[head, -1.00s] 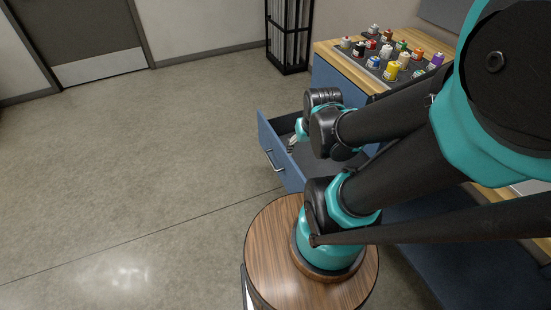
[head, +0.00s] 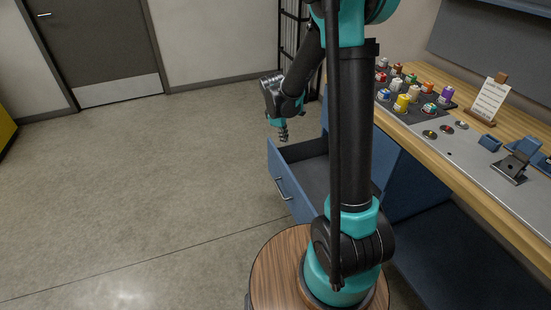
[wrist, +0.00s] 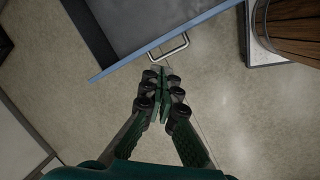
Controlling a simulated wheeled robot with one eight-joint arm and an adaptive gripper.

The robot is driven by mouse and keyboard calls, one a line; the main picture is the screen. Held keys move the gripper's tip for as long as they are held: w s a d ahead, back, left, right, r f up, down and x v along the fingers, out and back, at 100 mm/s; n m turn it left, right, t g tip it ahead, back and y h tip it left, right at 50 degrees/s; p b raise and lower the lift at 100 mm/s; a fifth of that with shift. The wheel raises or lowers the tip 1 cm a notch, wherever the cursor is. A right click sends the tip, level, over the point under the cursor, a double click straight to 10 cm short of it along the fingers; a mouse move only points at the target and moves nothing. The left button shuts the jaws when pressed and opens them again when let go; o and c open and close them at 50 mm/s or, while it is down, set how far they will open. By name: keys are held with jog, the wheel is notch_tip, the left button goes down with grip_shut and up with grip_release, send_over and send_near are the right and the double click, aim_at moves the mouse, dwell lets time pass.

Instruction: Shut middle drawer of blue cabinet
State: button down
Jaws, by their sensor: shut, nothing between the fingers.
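The blue cabinet (head: 382,172) stands under the wooden bench. One of its drawers (head: 281,184) is pulled out to the left, with a blue front and a silver handle. The drawer's grey inside is empty where it shows. My arm hides part of the cabinet and the drawer. In the wrist view the open drawer (wrist: 103,70) is at the top, with its handle (wrist: 170,48) just beyond my fingertips. My gripper (head: 283,137) points down above the far corner of the drawer front. In the wrist view my gripper (wrist: 158,75) is shut and empty, apart from the handle.
Several coloured jars (head: 401,103) stand in a tray on the bench (head: 462,152), near a small sign (head: 488,98). A black rack (head: 290,50) stands behind the cabinet. The floor (head: 160,190) left of the drawer is clear.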

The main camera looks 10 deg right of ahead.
jog(key=w+a+f+n, duration=0.4)
jog(key=w+f, duration=0.1)
jog(key=w, duration=0.2)
jog(key=n+h, duration=0.2)
jog(key=n, duration=0.2)
send_near(280, 164)
notch_tip(280, 164, down, 3)
jog(key=a, duration=0.3)
jog(key=shift+g, duration=0.4)
jog(key=shift+w+d+f, duration=0.15)
jog(key=shift+w+d, duration=0.05)
jog(key=shift+d, duration=0.5)
jog(key=shift+w+d+f, duration=0.1)
jog(key=shift+w+d, duration=0.1)
jog(key=shift+d, duration=0.5)
jog(key=shift+w+d+f, duration=0.15)
jog(key=shift+w+d, duration=0.05)
jog(key=shift+d, duration=0.5)
jog(key=shift+d, duration=0.1)
jog(key=w+d, duration=0.3)
jog(key=d, duration=1)
jog(key=w+d, duration=0.4)
jog(key=d, duration=1)
jog(key=shift+w, duration=0.1)
